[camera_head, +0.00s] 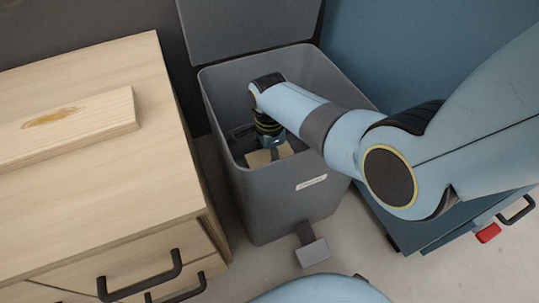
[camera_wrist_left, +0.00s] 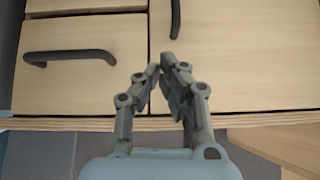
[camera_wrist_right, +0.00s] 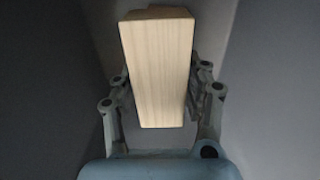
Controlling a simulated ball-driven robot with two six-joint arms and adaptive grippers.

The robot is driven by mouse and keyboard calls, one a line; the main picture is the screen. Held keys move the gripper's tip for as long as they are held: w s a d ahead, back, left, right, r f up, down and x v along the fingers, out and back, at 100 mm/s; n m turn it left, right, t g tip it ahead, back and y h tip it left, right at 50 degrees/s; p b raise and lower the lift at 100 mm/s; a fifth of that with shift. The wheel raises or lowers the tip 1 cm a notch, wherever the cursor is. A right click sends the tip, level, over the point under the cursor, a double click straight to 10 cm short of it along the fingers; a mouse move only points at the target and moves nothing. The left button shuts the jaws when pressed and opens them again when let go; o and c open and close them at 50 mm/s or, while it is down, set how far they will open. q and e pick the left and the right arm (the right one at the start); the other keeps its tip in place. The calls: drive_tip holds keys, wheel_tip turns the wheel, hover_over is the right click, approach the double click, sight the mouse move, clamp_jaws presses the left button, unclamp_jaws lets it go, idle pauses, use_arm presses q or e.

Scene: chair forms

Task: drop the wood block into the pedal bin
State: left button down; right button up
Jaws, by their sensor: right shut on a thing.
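The wood block (camera_wrist_right: 157,70) is pale and straight-grained; in the right wrist view it stands between the fingers of my right gripper (camera_wrist_right: 160,95), which is shut on it. In the head view my right arm reaches down into the pedal bin (camera_head: 307,205), a grey bin with its lid (camera_head: 250,25) raised. The block (camera_head: 262,158) shows partly there, inside the bin below the rim. My right gripper's fingers are mostly hidden by the arm and bin wall. My left gripper (camera_wrist_left: 161,66) is shut and empty, in front of wooden drawers.
A wooden cabinet (camera_head: 150,180) stands left of the bin, with a thick board (camera_head: 70,125) on top and black handles (camera_head: 140,275). A blue cabinet (camera_head: 440,225) stands to the right. The bin's pedal (camera_head: 313,252) sticks out at the front over grey floor.

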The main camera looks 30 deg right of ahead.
sight(269, 154)
use_arm(q)
drive_tip(key=shift+s+f, duration=0.1)
drive_tip(key=shift+f, duration=0.2)
use_arm(e)
drive_tip(key=shift+f, duration=0.45)
drive_tip(key=o, duration=1.2)
use_arm(q)
drive_tip(key=shift+r, duration=0.1)
use_arm(e)
drive_tip(key=shift+o, duration=0.2)
drive_tip(key=shift+r, duration=0.1)
drive_tip(key=shift+w+r+p, duration=0.1)
drive_tip(key=shift+r+p, duration=0.95)
drive_tip(key=shift+r, duration=0.9)
use_arm(q)
wheel_tip(269, 154, up, 8)
drive_tip(key=s+g+p, duration=0.2)
drive_tip(key=g, duration=0.3)
use_arm(e)
wheel_tip(269, 154, up, 4)
drive_tip(key=shift+f, duration=0.25)
use_arm(q)
wheel_tip(269, 154, down, 5)
drive_tip(key=s+a+g+p, duration=0.1)
drive_tip(key=s+p, duration=0.2)
drive_tip(key=shift+a+y+p, duration=0.3)
drive_tip(key=shift+a+p, duration=0.1)
use_arm(e)
drive_tip(key=shift+r, duration=2.85)
